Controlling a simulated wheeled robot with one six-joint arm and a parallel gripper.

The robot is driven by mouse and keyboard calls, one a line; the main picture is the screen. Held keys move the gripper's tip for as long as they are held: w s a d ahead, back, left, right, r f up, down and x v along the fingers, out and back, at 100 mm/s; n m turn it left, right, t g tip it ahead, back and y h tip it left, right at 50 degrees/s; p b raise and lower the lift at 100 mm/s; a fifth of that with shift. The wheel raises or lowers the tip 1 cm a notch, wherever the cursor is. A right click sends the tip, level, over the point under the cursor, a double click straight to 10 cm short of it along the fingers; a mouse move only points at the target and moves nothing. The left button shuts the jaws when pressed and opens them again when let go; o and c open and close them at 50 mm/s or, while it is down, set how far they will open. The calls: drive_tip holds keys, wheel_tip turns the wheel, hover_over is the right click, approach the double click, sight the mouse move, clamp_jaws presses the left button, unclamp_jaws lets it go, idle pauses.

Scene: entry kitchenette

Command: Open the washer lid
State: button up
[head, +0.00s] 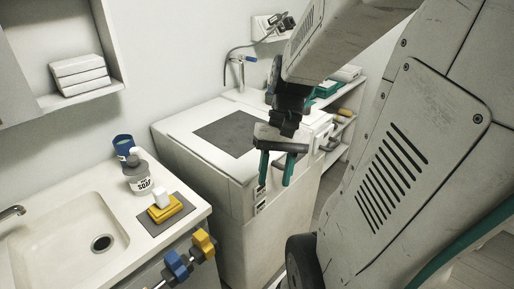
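The white top-loading washer (270,238) stands against the back wall in the middle of the head view. Its lid (185,125) lies flat and closed, with a dark grey panel (228,134) in it. My gripper (276,184) is in front of the washer's upper front edge, toward its right side. Its two teal fingers point down and are spread apart, with nothing seen between them. I cannot tell whether a finger touches the washer. My arm and gripper hide the right part of the washer top.
Shelves (345,118) stand right of the washer.

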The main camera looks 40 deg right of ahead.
drive_tip(key=w+d+f+m+t+y, duration=0.1)
drive_tip(key=d+f+m+t+y, duration=0.7)
drive_tip(key=d, duration=0.5)
drive_tip(key=n+t+h, duration=0.1)
drive_tip(key=t+h, duration=0.4)
drive_tip(key=t, duration=0.3)
approach(299, 160)
drive_tip(key=r+x, duration=0.1)
drive_tip(key=x, duration=0.2)
drive_tip(key=shift+w+a+f, duration=0.3)
drive_tip(key=shift+w+f, duration=0.25)
drive_tip(key=shift+f, duration=0.1)
drive_tip(key=x, duration=0.6)
drive_tip(key=shift+w+a, duration=0.25)
drive_tip(key=shift+w, duration=0.1)
clamp_jaws()
